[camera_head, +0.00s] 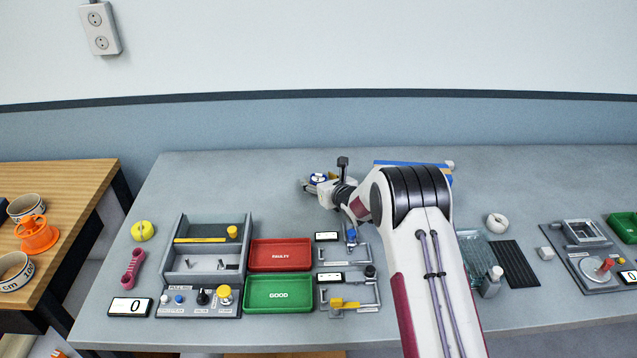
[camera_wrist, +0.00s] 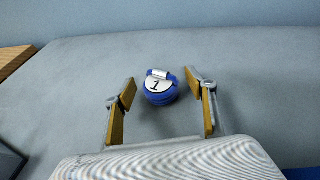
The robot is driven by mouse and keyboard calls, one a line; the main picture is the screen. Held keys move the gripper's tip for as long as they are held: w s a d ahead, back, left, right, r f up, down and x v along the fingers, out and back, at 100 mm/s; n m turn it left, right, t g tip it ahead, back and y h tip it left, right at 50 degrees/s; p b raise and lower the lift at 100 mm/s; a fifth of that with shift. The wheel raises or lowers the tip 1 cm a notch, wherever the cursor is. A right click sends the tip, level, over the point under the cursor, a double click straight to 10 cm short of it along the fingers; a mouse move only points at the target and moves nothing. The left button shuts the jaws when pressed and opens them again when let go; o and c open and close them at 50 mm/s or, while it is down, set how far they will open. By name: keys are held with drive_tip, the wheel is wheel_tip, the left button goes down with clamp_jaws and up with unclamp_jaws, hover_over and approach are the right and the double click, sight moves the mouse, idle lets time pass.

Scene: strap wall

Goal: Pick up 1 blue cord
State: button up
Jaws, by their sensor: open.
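The blue cord (camera_wrist: 160,96) is a small round coil with a white label marked 1 and a pale band on top. In the wrist view it lies on the grey table, between and a little beyond the fingers of my gripper (camera_wrist: 163,98). The fingers are apart with tan pads, and I see no contact with the cord. In the head view my gripper (camera_head: 310,184) is at the back of the table. A bit of the blue cord (camera_head: 318,177) shows there, mostly hidden by my gripper.
A red FAULTY tray (camera_head: 281,267) and a green GOOD tray (camera_head: 272,306) stand nearer the front, beside a grey fixture box (camera_head: 205,281). A blue strip (camera_head: 390,163) lies at the back, behind my arm. The table (camera_head: 235,180) left of my gripper is clear.

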drive_tip(key=shift+w+a+f, duration=0.1)
drive_tip(key=shift+w+f, duration=0.05)
drive_tip(key=shift+w, duration=0.1)
idle(0.4)
drive_tip(key=c, duration=1.2)
